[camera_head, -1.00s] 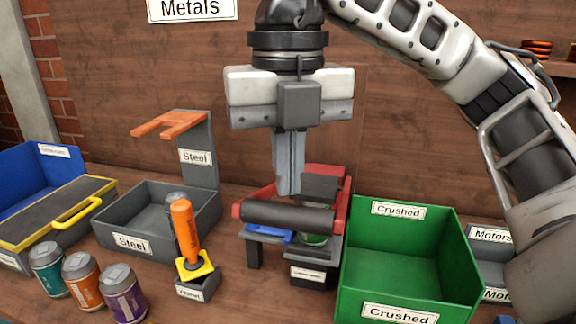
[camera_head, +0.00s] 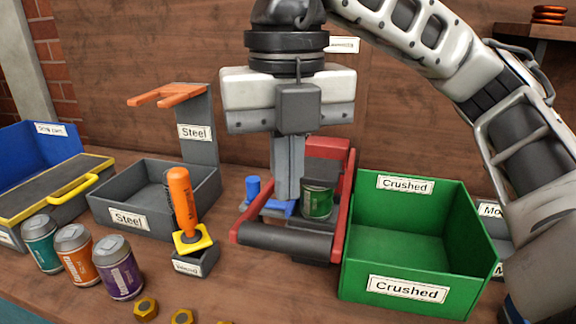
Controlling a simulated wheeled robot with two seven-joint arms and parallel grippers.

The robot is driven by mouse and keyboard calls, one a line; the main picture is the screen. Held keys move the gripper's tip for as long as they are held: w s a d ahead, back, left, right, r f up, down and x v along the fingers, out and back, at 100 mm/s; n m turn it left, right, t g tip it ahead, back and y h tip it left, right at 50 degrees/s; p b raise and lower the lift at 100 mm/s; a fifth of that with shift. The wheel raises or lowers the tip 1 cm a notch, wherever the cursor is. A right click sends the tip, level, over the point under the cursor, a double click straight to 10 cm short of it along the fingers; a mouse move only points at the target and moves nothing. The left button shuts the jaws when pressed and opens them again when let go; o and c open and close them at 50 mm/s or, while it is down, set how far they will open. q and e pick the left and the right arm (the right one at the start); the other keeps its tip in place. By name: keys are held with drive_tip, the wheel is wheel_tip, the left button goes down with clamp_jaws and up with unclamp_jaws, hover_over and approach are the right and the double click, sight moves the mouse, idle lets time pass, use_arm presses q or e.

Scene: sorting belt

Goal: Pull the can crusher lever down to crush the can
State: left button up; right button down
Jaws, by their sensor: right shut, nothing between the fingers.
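The can crusher has a red lever frame (camera_head: 343,212) with a thick black roller handle (camera_head: 288,242). The handle is low at the front, near the table. A green can (camera_head: 318,201) stands upright inside the frame, under a dark block (camera_head: 325,149). Whether it is crushed is hard to tell. My right gripper (camera_head: 287,194) points straight down, shut and empty, just behind the handle and left of the can. Contact with the handle cannot be made out. Its tips hide part of the blue piece (camera_head: 272,207) of the crusher. My left gripper is not in view.
A green "Crushed" bin (camera_head: 407,258) stands close on the right. A grey "Steel" bin (camera_head: 125,198), an orange-handled tool (camera_head: 180,195) in a holder and several cans (camera_head: 75,248) are on the left. Brass nuts (camera_head: 146,308) lie at the front.

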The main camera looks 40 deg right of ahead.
drive_tip(key=shift+s+a+f, duration=0.1)
drive_tip(key=shift+f, duration=0.35)
drive_tip(key=shift+f+b, duration=0.1)
drive_tip(key=shift+b, duration=0.2)
